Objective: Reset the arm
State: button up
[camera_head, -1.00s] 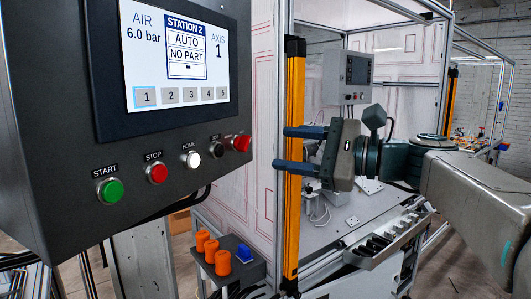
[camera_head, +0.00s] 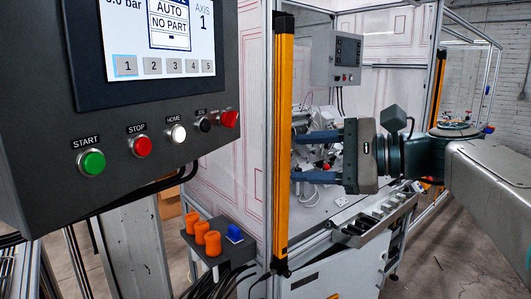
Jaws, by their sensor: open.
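My gripper (camera_head: 302,157) is in the middle of the head view, at the end of my arm, which comes in from the right. Its two blue-grey fingers point left, one above the other, with a wide gap between them. It is open and holds nothing. The fingertips end just right of the yellow light curtain post (camera_head: 284,140) in the picture; I cannot tell how near they are to it in depth. The fingers show in front of the cell's inside, where a white machine (camera_head: 321,130) is partly hidden.
A dark control panel (camera_head: 110,125) with a screen (camera_head: 165,40) and a row of buttons fills the upper left. Orange knobs (camera_head: 212,243) and a blue piece (camera_head: 235,233) sit on a small dark shelf. A metal rail (camera_head: 372,222) runs below my arm. Floor shows at lower right.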

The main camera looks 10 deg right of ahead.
jog(key=s+d+f+n+g+h, duration=0.1)
jog(key=s+f+n+h, duration=0.3)
jog(key=f, duration=0.6)
jog(key=s+f+n+g+h, duration=0.2)
jog(key=s+f+n+h, duration=0.2)
jog(key=f, duration=0.7)
jog(key=s+d+f+n+g+h, duration=0.1)
jog(key=s+f+n+h, duration=0.3)
jog(key=f, duration=0.7)
jog(key=shift+s+d+f+n+g+h, duration=0.25)
jog(key=shift+d+n+g+h, duration=0.1)
jog(key=shift+n+h, duration=0.75)
